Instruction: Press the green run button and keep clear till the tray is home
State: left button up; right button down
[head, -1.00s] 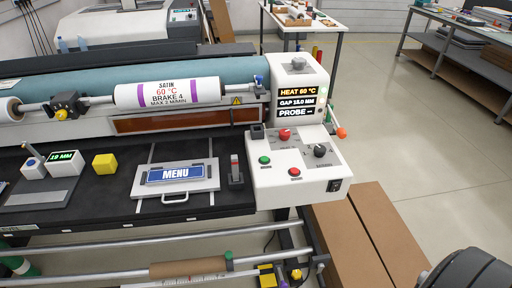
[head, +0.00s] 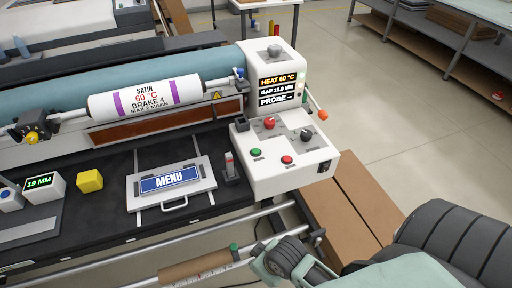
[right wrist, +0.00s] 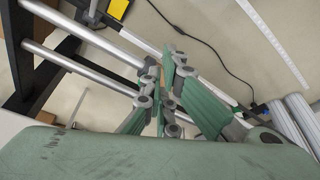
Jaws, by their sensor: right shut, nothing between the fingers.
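The green button (head: 256,152) is on the front left of the white control panel (head: 262,183); nothing touches it. The tray (head: 202,200), a pale plate with a front handle, lies on the black bed left of the panel. It carries a blue MENU sign (head: 170,178). My right arm enters the head view from the lower right, below the panel. My right gripper (right wrist: 170,75) is shut and empty in the right wrist view, near the metal rails. Its fingertips are hard to make out in the head view. My left gripper is not in view.
A red button (head: 287,160), red knob (head: 269,122) and black knob (head: 307,134) share the panel. The display (head: 277,88) reads HEAT 60 °C. Metal rails (head: 150,265) run in front; cardboard (head: 350,215) lies right.

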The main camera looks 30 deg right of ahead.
jog(key=w+a+r+n+t+y+p, duration=0.1)
jog(key=w+a+r+n+y, duration=0.15)
jog(key=w+r+n, duration=0.6)
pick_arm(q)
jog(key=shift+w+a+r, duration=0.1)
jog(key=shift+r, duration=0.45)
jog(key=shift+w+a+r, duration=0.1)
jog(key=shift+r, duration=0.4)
pick_arm(e)
notch_tip(320, 180, up, 19)
jog(key=n+t+y, duration=0.1)
jog(key=n+t, duration=0.2)
jog(key=t, duration=0.1)
send_over(256, 151)
jog(key=a, duration=0.2)
jog(key=shift+s+r, duration=0.2)
jog(key=shift+s, duration=0.15)
jog(key=shift+f, duration=0.1)
notch_tip(256, 151, down, 8)
jog(key=b, duration=0.5)
jog(key=shift+r+b, duration=0.25)
jog(key=shift+b, duration=0.1)
pick_arm(q)
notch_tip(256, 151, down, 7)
jog(key=shift+b, duration=0.3)
pick_arm(e)
jog(key=shift+f, duration=0.6)
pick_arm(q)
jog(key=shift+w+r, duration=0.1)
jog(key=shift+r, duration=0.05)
